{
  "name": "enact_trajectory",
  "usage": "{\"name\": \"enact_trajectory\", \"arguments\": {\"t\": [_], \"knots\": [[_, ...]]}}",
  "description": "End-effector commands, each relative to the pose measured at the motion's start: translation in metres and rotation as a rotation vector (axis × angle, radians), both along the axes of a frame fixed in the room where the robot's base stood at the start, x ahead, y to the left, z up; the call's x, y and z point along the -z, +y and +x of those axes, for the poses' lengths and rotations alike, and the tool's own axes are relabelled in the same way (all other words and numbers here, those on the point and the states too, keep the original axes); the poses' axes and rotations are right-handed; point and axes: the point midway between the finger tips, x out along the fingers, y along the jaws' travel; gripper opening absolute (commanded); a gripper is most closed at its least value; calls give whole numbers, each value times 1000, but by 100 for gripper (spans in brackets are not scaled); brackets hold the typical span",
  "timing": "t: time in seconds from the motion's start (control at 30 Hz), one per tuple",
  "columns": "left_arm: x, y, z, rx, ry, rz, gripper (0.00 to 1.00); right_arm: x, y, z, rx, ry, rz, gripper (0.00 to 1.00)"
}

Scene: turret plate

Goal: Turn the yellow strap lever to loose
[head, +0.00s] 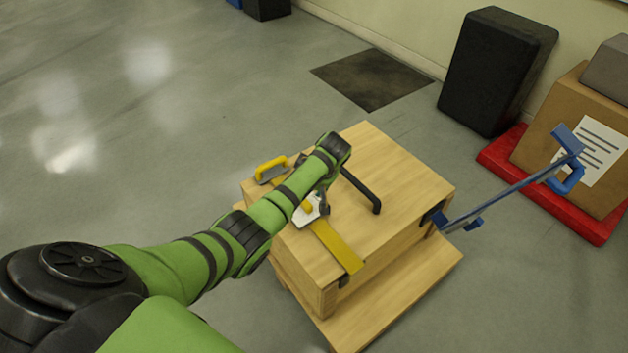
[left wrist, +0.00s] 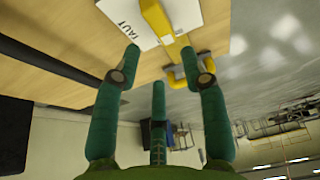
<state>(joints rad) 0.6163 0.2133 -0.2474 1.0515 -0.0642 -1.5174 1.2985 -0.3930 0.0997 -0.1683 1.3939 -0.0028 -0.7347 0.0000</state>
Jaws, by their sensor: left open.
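The yellow strap lever (left wrist: 157,20) shows at the top of the left wrist view, on a white plate (left wrist: 125,22) printed "TAUT". In the head view the white plate (head: 311,211) lies on top of a wooden box, and a small yellow part of the lever (head: 307,205) shows beside my wrist. A yellow strap (head: 338,247) runs from the plate over the box's front edge. My left gripper (left wrist: 160,52) is open and empty, its fingers spread to either side below the lever. No contact is visible. In the head view my forearm and wrist hide most of the gripper.
The wooden box (head: 395,180) carries a yellow handle (head: 271,166) and a black bar handle (head: 361,190). A blue lever arm (head: 510,190) sticks out from its right side. A black case (head: 497,70) and a carton (head: 570,140) on a red base stand beyond. Floor at left is clear.

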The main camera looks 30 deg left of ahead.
Motion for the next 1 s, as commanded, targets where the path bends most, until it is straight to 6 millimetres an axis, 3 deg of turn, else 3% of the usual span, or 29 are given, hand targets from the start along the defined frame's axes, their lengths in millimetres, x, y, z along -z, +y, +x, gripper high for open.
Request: {"name": "enact_trajectory", "arguments": {"t": [0.2,0.33,0.87,1.0], "knots": [[-29,-12,-4,2,-2,-2,43,0,0,0,0,0,0,40],[-37,-15,-6,0,0,-1,43,0,0,0,0,0,0,40],[-39,-15,-6,0,0,-1,43,0,0,0,0,1,0,40],[-32,-21,-14,40,11,-5,43,0,0,0,0,0,0,40]]}}
